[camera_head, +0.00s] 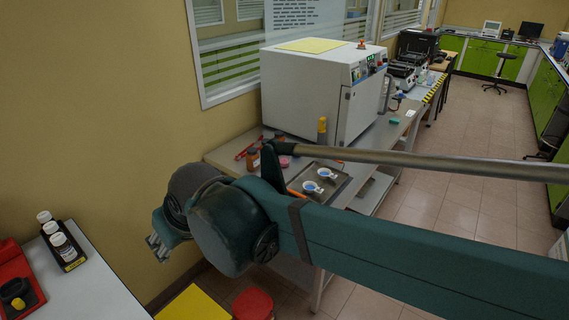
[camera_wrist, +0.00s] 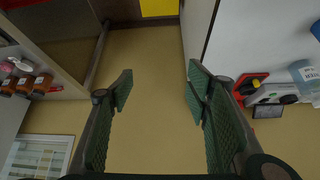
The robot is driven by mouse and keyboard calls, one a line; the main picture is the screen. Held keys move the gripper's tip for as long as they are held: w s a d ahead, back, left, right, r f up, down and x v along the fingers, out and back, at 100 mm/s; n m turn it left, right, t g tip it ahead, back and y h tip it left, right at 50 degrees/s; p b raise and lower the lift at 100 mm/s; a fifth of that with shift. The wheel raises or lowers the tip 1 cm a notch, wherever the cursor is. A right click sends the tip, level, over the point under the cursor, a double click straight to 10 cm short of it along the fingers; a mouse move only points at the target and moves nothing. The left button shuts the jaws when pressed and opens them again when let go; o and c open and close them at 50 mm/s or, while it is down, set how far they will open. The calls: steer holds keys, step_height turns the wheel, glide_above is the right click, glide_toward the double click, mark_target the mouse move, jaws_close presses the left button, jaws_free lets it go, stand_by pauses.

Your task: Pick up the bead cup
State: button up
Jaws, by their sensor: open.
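Two small white cups with blue contents, (camera_head: 311,187) and (camera_head: 325,173), sit on a dark tray (camera_head: 340,188) on the grey bench. They look like the bead cup, but I cannot tell which one is meant. My gripper (camera_head: 158,246) is left of that bench, near the wall and well apart from the cups. The wrist view shows its two green ridged fingers (camera_wrist: 160,88) spread apart with nothing between them. My arm hides part of the bench and tray front. Neither cup can be made out in the wrist view.
A large white machine (camera_head: 318,88) stands on the bench behind the tray. Brown bottles (camera_wrist: 30,84) stand on it too. A white table (camera_head: 100,285) at lower left holds a bottle rack (camera_head: 65,252) and red equipment (camera_head: 12,258). A red stool (camera_head: 253,304) stands below.

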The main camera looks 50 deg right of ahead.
steer(key=w+d+r+m+g+h+p, duration=0.1)
steer(key=w+d+r+m, duration=0.1)
steer(key=w+d, duration=0.5)
steer(key=w+d+r+m+g+h+p, duration=0.1)
steer(key=w+d+r+m, duration=0.15)
steer(key=w+d, duration=0.45)
steer(key=w+d+f+m+p, duration=0.1)
steer(key=w+d, duration=0.3)
steer(key=d, duration=0.5)
steer(key=w+d+f+m+p, duration=0.1)
steer(key=w+d, duration=0.2)
steer(key=d, duration=0.5)
steer(key=d+f+m+g+p, duration=0.1)
steer(key=d+f, duration=0.4)
steer(key=d, duration=0.7)
steer(key=d+f+m+g, duration=0.1)
steer(key=d+f, duration=0.5)
steer(key=d, duration=0.7)
steer(key=d+f+m+g+p, duration=0.1)
steer(key=d+f+m, duration=0.2)
steer(key=d, duration=0.9)
steer(key=shift+d+f+m+g+h+p, duration=0.15)
steer(key=shift+f+m, duration=0.05)
steer(key=shift+f, duration=0.6)
steer(key=shift+d+f+m+g+h+p, duration=0.15)
steer(key=shift+f, duration=0.65)
steer(key=shift+s+d+f, duration=0.15)
steer(key=shift+d+f, duration=0.05)
steer(key=shift+d, duration=0.05)
steer(key=shift+f, duration=0.1)
